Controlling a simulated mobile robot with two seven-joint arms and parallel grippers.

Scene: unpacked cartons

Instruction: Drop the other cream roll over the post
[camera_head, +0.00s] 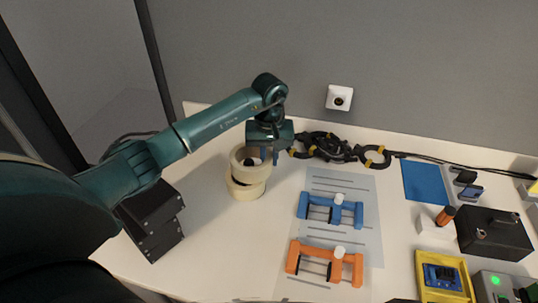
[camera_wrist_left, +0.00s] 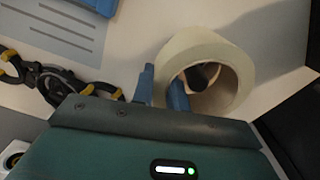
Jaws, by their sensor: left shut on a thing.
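Two cream rolls are at the middle left of the table. The upper cream roll (camera_head: 240,173) is over the lower cream roll (camera_head: 246,193), slightly offset; I cannot tell whether they touch. The dark top of the post (camera_head: 249,162) shows inside the upper roll's hole; the rest is hidden. My left gripper (camera_head: 269,155) is shut on the upper roll's wall, one finger inside the hole and one outside. In the left wrist view the upper roll (camera_wrist_left: 193,43) has the post's dark end (camera_wrist_left: 205,75) within its opening. The lower roll is hidden there. My right gripper is out of view.
A grey sheet (camera_head: 322,225) with a blue clamp-like part (camera_head: 330,208) and an orange one (camera_head: 325,262) lies to the right. A black box (camera_head: 493,233) and yellow tray (camera_head: 428,290) stand far right.

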